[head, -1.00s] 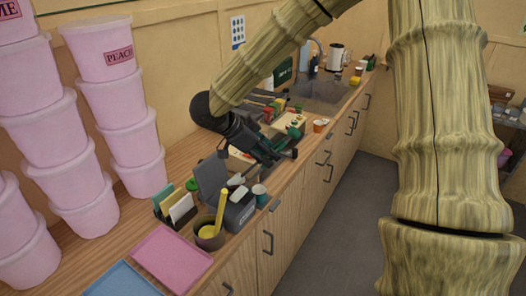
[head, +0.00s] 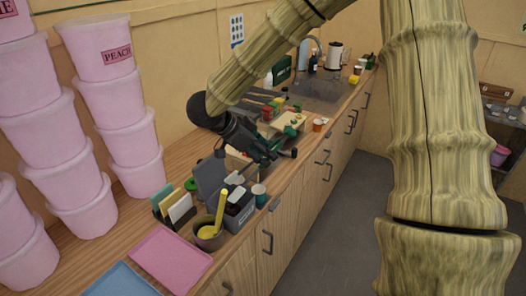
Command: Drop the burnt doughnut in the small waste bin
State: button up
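My gripper (head: 272,148), black and dark, hangs over the worktop in the middle of the head view, among small items. Its fingers are small and dark here, so I cannot tell whether they are open or shut or hold anything. I cannot make out the burnt doughnut; it may be hidden by my gripper or too small to tell. I cannot identify the small waste bin for sure.
A grey box (head: 238,208), a pot with a yellow handle (head: 208,236), a card holder (head: 174,208) and a pink tray (head: 170,258) stand nearer on the counter. Stacked pink tubs (head: 128,115) line the left. A sink (head: 318,88) lies farther back. Grey floor is clear.

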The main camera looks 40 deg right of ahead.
jog(key=shift+o, duration=0.2)
jog(key=shift+r, duration=0.1)
jog(key=shift+w, duration=0.15)
notch_tip(320, 180, up, 11)
jog(key=p, duration=0.8)
jog(key=shift+r+p, duration=0.15)
jog(key=shift+p, duration=0.25)
